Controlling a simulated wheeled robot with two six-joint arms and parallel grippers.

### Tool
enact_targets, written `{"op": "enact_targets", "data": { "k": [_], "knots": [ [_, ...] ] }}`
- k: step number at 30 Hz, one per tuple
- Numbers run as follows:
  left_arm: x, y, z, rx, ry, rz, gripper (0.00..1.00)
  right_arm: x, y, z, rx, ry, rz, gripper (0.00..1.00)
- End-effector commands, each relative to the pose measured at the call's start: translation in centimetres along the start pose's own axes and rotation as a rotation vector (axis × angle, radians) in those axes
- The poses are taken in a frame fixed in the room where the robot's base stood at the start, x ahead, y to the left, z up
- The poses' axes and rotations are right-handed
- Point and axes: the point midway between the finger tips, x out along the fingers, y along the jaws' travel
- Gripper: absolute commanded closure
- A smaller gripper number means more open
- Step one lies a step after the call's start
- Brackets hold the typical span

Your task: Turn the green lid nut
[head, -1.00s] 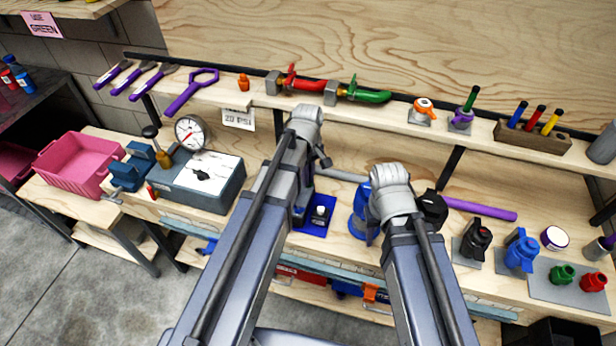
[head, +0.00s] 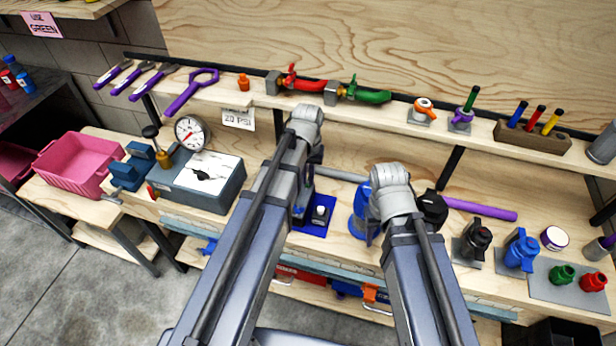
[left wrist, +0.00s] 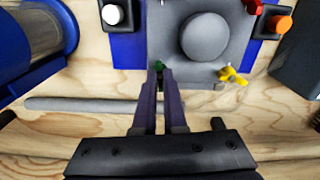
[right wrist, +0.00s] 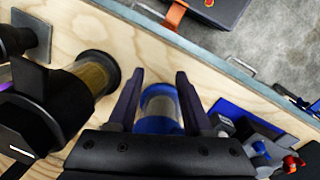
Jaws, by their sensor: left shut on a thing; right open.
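The green lid nut (left wrist: 158,65) is a small green piece in the left wrist view, at the near edge of a grey unit with a round domed lid (left wrist: 204,38). My left gripper (left wrist: 159,75) is shut on the nut at its fingertips, which hide much of it. My right gripper (right wrist: 158,88) is open, with its fingers on either side of a clear cylinder with a blue base (right wrist: 160,108). I cannot tell whether they touch it. In the head view my arms hide both gripper tips and the nut.
A yellow wing nut (left wrist: 232,76) sits right of the green nut. A grey bar (left wrist: 80,104) lies nearby on the bench. In the right wrist view a brass-coloured cylinder (right wrist: 92,75) stands left of the right gripper. A gauge box (head: 200,182) is left of my arms.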

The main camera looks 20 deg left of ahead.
Motion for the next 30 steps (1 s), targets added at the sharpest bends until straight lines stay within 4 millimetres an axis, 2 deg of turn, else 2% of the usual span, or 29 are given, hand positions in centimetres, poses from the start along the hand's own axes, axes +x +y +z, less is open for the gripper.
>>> {"op": "enact_targets", "data": {
  "k": [10, 25, 26, 30],
  "knots": [
    [0.01, 0.00, 0.04, 0.110, -0.001, 0.000, 1.00, 0.01, 0.00, 0.00, 0.000, 0.000, 0.000, 0.50],
    [0.01, 0.00, 0.04, 0.124, -0.001, 0.000, 1.00, 0.01, 0.00, 0.00, 0.000, 0.000, 0.000, 0.50],
    [0.01, 0.00, 0.04, 0.124, -0.001, 0.000, 0.90, 0.01, 0.00, 0.00, 0.000, 0.000, 0.000, 0.50],
    [0.01, 0.00, 0.03, 0.123, -0.001, 0.000, 0.74, 0.01, 0.00, 0.00, 0.000, 0.000, 0.000, 0.50]
  ]
}}
